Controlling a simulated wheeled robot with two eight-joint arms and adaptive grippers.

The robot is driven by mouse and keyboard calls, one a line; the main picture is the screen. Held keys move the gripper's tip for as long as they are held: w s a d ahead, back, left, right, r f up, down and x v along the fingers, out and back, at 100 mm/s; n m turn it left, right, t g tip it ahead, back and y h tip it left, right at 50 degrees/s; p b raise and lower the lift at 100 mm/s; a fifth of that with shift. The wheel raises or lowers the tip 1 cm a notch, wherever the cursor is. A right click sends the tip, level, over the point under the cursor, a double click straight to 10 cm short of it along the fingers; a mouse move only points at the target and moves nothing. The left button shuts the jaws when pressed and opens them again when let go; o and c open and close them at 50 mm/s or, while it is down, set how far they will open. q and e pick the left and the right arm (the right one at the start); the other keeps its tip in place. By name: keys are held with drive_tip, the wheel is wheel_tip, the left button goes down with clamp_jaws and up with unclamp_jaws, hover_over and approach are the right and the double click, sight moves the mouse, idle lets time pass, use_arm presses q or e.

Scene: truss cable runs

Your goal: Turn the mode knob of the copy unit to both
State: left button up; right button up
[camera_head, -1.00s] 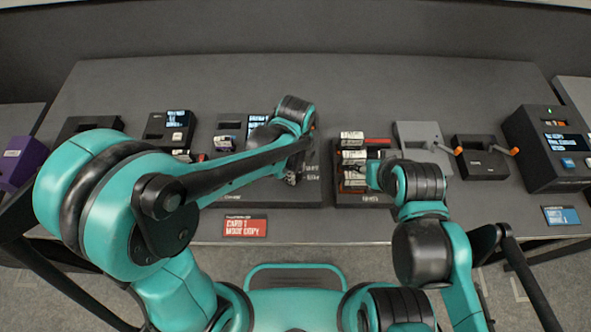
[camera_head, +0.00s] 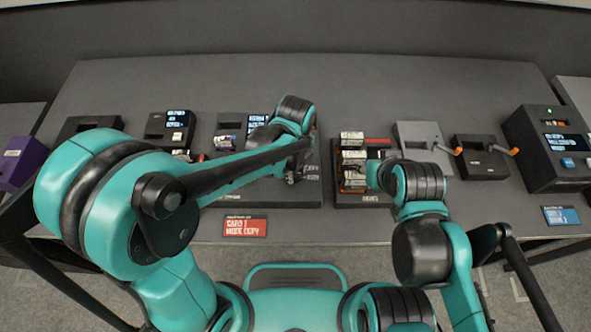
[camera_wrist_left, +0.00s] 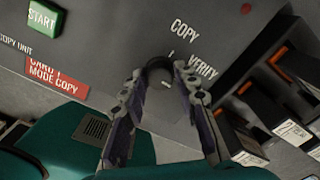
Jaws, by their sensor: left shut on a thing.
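The copy unit (camera_head: 262,193) is the dark grey box left of the table's middle, largely covered by my left arm in the head view. Its mode knob (camera_wrist_left: 158,66) is a dark round knob in the left wrist view, with COPY and VERIFY printed beside it. A small light mark shows by the knob between my fingers; which mode it points to I cannot tell. My left gripper (camera_wrist_left: 158,84) is shut on the knob, one finger on each side. It also shows at the unit's right end in the head view (camera_head: 292,178).
A green START button (camera_wrist_left: 44,18) and a red CARD 1 MODE COPY label (camera_wrist_left: 55,80) lie left of the knob. A rack of cartridges (camera_head: 352,201) stands close on the right. Grey (camera_head: 424,143) and black (camera_head: 481,156) boxes with orange-tipped levers stand farther right.

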sight(295, 173)
use_arm(q)
drive_tip(key=o, duration=1.2)
drive_tip(key=shift+c, duration=0.2)
wheel_tip(295, 173, up, 12)
